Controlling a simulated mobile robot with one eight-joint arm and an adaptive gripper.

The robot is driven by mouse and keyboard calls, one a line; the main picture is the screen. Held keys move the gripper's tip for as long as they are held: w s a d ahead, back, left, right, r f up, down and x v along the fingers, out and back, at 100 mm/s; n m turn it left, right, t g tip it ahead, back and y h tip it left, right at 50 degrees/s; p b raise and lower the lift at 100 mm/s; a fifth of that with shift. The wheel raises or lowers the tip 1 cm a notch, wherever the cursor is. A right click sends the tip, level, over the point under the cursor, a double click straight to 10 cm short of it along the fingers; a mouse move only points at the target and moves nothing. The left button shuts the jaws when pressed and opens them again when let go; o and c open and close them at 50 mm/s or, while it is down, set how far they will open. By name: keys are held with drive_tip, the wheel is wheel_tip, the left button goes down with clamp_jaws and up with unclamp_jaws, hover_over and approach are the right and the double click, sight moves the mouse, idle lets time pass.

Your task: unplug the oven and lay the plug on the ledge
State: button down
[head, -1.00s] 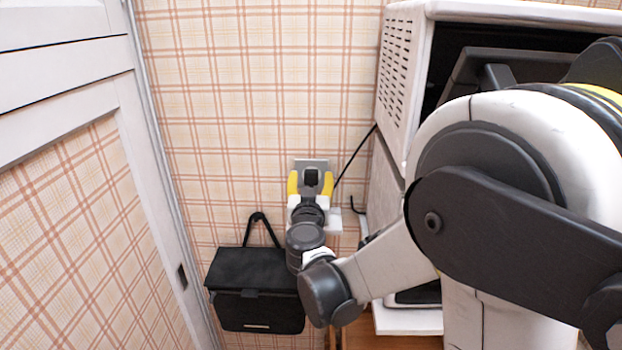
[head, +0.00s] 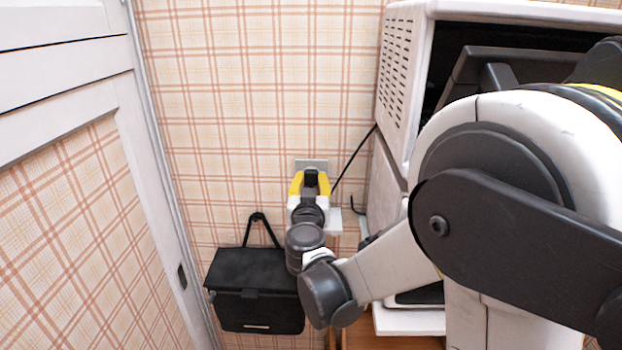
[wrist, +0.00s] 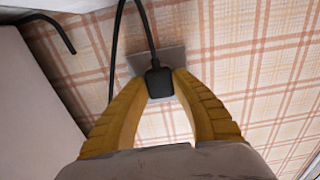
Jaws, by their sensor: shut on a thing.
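The black plug (wrist: 159,82) sits at the grey wall socket plate (wrist: 143,64) in the wrist view, with its black cord rising from it. In the head view the plug (head: 311,178) shows between the yellow fingers, in front of the socket plate (head: 312,163). My gripper (head: 311,180) is shut on the plug, one finger on each side; it also shows in the wrist view (wrist: 160,90). I cannot tell whether the plug's pins are fully in the socket. The white oven (head: 394,70) stands at the right, with the cord running up to it.
A black bag (head: 255,290) hangs on the wall at lower left, close to my wrist. A white door (head: 70,70) stands at the left. The plaid wall above and left of the socket is clear.

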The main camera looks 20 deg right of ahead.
sight(311, 180)
drive_tip(key=shift+v, duration=2.9)
